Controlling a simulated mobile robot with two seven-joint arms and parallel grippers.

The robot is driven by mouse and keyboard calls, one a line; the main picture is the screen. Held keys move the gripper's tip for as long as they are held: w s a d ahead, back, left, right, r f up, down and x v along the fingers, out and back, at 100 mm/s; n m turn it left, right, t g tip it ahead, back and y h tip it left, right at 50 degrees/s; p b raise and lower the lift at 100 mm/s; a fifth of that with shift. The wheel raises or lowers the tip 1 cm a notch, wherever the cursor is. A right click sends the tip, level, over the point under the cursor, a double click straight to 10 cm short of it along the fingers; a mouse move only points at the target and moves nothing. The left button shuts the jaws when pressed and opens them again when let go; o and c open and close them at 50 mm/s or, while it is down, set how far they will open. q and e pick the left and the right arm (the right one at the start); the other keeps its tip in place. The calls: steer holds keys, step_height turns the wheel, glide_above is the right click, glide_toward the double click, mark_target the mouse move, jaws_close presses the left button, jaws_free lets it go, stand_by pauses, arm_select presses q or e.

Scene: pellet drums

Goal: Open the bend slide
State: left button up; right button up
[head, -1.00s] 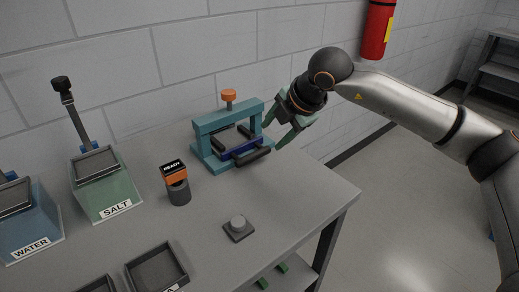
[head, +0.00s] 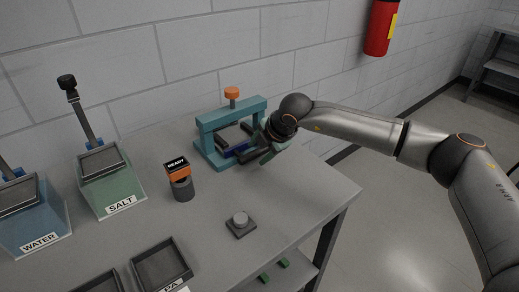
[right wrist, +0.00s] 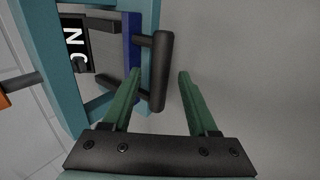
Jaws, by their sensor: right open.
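A teal press frame (head: 205,138) with an orange knob (head: 232,92) on top stands at the back of the table. The blue bend slide (head: 234,151) sits low in its front and carries a dark bar handle (head: 247,156), partly hidden by my gripper. My right gripper (head: 263,147) is open at the handle. In the right wrist view the handle (right wrist: 163,55) lies between the green fingertips (right wrist: 160,74), nearer the left one, with no clear grip on it. The blue slide (right wrist: 132,38) shows left of the handle. My left gripper is out of view.
A dark cylinder with an orange top marked READY (head: 182,188) stands left of the press. A grey button (head: 240,222) sits in front. Salt (head: 112,186) and water (head: 32,220) bins and a tray (head: 162,266) are at left. The wall (head: 180,60) is close behind.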

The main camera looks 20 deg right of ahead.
jaws_close()
stand_by(0.4)
stand_by(0.9)
